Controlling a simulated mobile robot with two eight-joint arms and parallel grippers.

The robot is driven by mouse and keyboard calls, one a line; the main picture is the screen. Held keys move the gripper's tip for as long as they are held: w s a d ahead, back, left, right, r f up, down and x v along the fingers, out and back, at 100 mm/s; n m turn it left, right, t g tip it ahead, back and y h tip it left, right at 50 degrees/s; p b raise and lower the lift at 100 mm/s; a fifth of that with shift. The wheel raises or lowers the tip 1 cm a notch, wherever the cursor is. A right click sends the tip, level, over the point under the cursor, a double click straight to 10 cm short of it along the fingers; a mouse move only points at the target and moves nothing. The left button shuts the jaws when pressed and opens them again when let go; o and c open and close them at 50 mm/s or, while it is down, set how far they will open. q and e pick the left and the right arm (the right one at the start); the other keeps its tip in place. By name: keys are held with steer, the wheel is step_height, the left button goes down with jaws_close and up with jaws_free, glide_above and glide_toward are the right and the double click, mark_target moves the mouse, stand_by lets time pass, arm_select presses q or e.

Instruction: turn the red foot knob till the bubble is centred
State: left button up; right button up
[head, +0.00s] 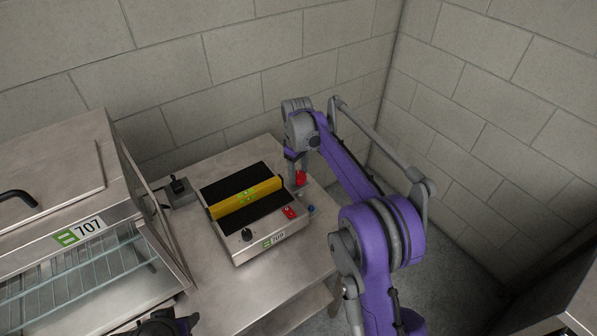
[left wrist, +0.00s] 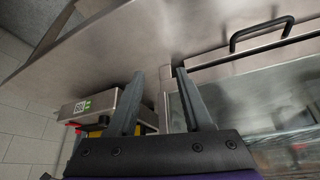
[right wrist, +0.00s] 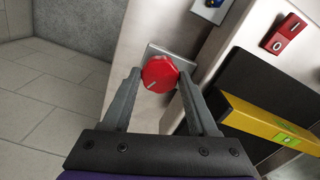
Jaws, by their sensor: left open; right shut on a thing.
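The red foot knob (right wrist: 159,74) sits on a small metal plate at the side of the device and shows between my right gripper's fingertips; in the head view the red knob (head: 300,177) is below the right gripper. My right gripper (right wrist: 159,78) is shut on the knob. A yellow spirit level (head: 246,197) lies across the device's black top; its green vial windows show, but the bubble is too small to read. It also shows in the right wrist view (right wrist: 270,124). My left gripper (left wrist: 156,75) is open and empty, in front of steel surfaces.
The steel device (head: 272,246) marked 709 stands on a steel table (head: 284,285). It has a black knob (head: 247,234), a red switch (head: 289,212) and a blue knob (head: 311,209). A steel cabinet (head: 118,221) marked 707 stands at left, its glass door open. Block walls enclose the corner.

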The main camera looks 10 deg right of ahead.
mark_target(298, 175)
steer(key=shift+r, duration=0.15)
steer(key=o, duration=1.4)
steer(key=shift+c, duration=0.2)
step_height(298, 175, up, 11)
steer(key=shift+p, duration=0.45)
steer(key=shift+a, duration=0.1)
